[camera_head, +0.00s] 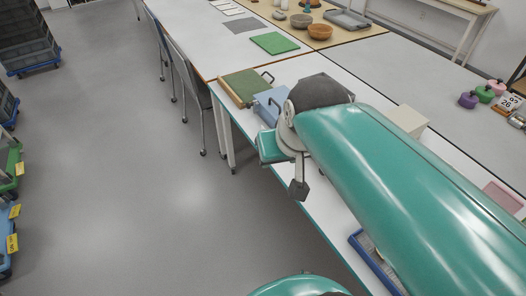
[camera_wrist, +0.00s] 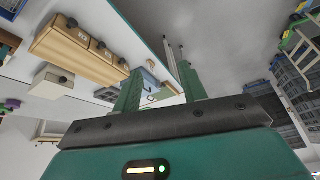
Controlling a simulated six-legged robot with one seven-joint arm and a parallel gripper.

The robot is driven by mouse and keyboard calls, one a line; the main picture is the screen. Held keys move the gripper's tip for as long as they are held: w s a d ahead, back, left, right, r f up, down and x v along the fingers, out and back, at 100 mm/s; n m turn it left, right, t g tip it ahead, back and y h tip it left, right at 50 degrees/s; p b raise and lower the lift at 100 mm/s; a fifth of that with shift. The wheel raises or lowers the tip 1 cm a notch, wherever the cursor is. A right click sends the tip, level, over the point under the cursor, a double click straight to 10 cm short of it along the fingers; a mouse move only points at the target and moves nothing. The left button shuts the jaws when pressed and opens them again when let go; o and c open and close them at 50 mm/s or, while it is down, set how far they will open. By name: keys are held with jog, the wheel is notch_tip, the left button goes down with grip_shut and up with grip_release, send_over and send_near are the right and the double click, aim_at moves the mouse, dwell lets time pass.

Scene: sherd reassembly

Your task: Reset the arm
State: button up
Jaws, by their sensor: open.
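My teal arm (camera_head: 400,165) reaches from the lower right over the white table in the head view, bent at a dark rounded joint. It hides part of the table. In the wrist view, my gripper (camera_wrist: 160,72) shows two green fingers standing apart on a dark bar. The gap between them is empty, with table things and floor seen beyond. In the head view the gripper's fingers cannot be clearly made out beside the joint, near the table's left edge.
A green-topped box (camera_head: 240,86) and a blue case (camera_head: 269,103) sit close behind the arm joint. A blue-rimmed tray (camera_head: 376,262) lies partly under the arm. Chairs (camera_head: 188,88) line the table's left side. The grey floor (camera_head: 130,190) at left is open, with stacked crates (camera_head: 27,40) beyond.

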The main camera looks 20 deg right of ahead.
jog(key=shift+s+a+f+n, duration=0.35)
jog(key=shift+s+a, duration=0.2)
jog(key=shift+a, duration=0.05)
jog(key=shift+s+a+f+n, duration=0.35)
jog(key=shift+s+a, duration=0.2)
jog(key=shift+a, duration=0.05)
jog(key=shift+c, duration=0.6)
jog(key=shift+d, duration=0.15)
